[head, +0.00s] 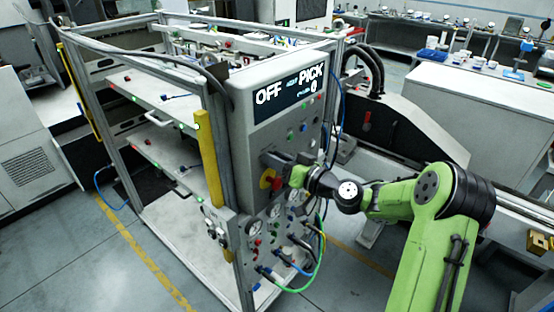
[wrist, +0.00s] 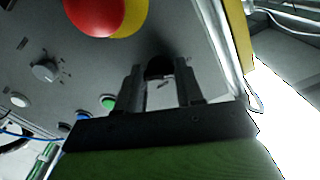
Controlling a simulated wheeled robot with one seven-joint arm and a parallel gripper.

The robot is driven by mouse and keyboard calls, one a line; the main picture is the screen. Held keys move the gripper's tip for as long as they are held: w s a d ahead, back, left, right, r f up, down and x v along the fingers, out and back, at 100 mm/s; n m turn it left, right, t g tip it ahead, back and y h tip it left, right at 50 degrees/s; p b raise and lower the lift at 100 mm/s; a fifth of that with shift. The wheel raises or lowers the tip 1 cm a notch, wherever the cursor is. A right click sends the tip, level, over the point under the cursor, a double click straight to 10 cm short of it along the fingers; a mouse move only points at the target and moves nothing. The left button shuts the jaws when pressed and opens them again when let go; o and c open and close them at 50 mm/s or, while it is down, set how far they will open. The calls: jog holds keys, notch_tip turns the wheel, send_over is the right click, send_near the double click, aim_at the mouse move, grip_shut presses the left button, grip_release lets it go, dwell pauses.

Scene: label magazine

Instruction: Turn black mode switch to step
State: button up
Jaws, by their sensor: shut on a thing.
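The black mode switch (wrist: 160,67) is on the grey control panel (wrist: 110,45), between the fingertips of my gripper (wrist: 160,78) in the wrist view. My gripper is shut on the switch knob, with a finger on each side. The knob is partly in shadow, and I cannot read its position marks. In the head view my gripper (head: 283,165) reaches the front of the panel and hides the switch. The display (head: 290,92) above reads "OFF" and "PICK", with smaller text between and below.
A red button on a yellow base (wrist: 100,12) is close to my gripper. A grey knob (wrist: 46,71), a green button (wrist: 108,102) and a blue button (wrist: 84,114) are also on the panel. Gauges and hoses (head: 290,245) are below. A yellow post (head: 208,160) stands left.

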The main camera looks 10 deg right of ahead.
jog(key=shift+c, duration=0.5)
jog(key=shift+m, duration=0.4)
jog(key=m, duration=0.4)
jog(key=m+p, duration=0.1)
jog(key=m, duration=0.3)
jog(key=shift+m+p, duration=0.3)
jog(key=shift+p, duration=0.05)
jog(key=m+p, duration=0.2)
jog(key=m, duration=0.2)
jog(key=shift+f+m+p, duration=0.1)
jog(key=shift+m+p, duration=1.25)
jog(key=shift+m, duration=0.85)
